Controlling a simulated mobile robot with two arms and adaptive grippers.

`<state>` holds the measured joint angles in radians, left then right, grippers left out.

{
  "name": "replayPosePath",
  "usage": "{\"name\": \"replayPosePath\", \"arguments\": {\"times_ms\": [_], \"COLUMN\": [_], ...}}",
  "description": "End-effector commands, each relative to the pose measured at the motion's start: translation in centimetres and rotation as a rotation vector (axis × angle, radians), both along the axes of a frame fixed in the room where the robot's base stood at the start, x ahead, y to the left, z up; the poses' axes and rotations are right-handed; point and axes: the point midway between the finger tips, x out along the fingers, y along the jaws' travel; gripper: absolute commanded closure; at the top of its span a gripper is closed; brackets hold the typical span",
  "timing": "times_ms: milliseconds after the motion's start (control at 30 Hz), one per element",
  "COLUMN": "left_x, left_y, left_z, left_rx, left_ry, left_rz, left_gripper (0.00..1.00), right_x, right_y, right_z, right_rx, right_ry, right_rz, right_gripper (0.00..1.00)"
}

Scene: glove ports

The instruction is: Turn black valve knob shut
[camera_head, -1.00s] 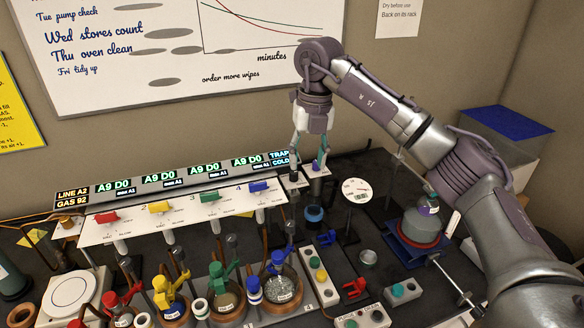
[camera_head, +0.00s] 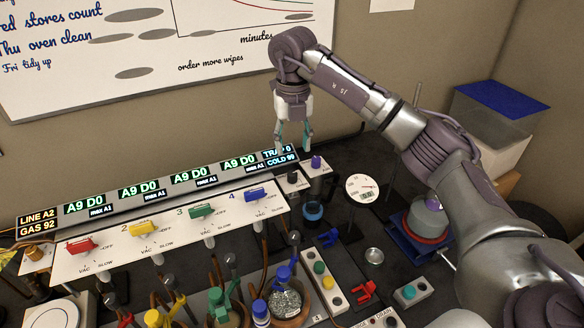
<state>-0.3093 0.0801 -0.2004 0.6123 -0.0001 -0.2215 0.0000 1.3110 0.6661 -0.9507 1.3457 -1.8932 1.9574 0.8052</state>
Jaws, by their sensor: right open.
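The black knob (camera_head: 293,177) stands on a small panel at the right end of the valve row, with a purple knob (camera_head: 316,161) beside it to the right. My right gripper (camera_head: 293,150) points down with its two teal-tipped fingers spread, empty. In the picture its tips are just above the black knob and apart from it. The exact height and depth gap cannot be told. My left gripper is out of view.
Red (camera_head: 82,245), yellow (camera_head: 143,227), green (camera_head: 202,211) and blue (camera_head: 256,195) valve handles line the white panel to the left. A white round dial (camera_head: 362,188) stands to the right. Flasks and clamps crowd the front.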

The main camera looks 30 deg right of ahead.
Motion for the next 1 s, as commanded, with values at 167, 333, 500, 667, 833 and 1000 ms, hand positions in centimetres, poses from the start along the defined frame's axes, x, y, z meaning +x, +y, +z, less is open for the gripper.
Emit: {"name": "replayPosePath", "arguments": {"times_ms": [167, 333, 500, 667, 833, 1000], "left_x": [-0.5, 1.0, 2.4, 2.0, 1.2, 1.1], "left_y": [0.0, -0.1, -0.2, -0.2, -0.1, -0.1], "left_z": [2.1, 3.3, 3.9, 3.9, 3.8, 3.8], "left_rx": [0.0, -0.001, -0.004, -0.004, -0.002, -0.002], "left_ry": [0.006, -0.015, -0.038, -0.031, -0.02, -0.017], "left_rz": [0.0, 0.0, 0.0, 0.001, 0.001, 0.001], "left_gripper": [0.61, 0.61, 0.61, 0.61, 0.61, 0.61], "right_x": [-0.2, -0.1, 0.0, 0.0, 0.0, 0.0], "right_y": [0.0, 0.0, 0.0, 0.0, 0.0, 0.0], "right_z": [-3.6, -6.6, -8.3, -8.9, -8.9, -8.9], "right_rx": [0.0, 0.0, 0.001, 0.0, 0.0, 0.0], "right_ry": [0.006, 0.003, 0.0, -0.001, -0.001, -0.001], "right_rz": [0.0, -0.001, 0.0, 0.0, 0.0, 0.0], "right_gripper": [0.49, 0.49, 0.49, 0.49, 0.49, 0.72]}}
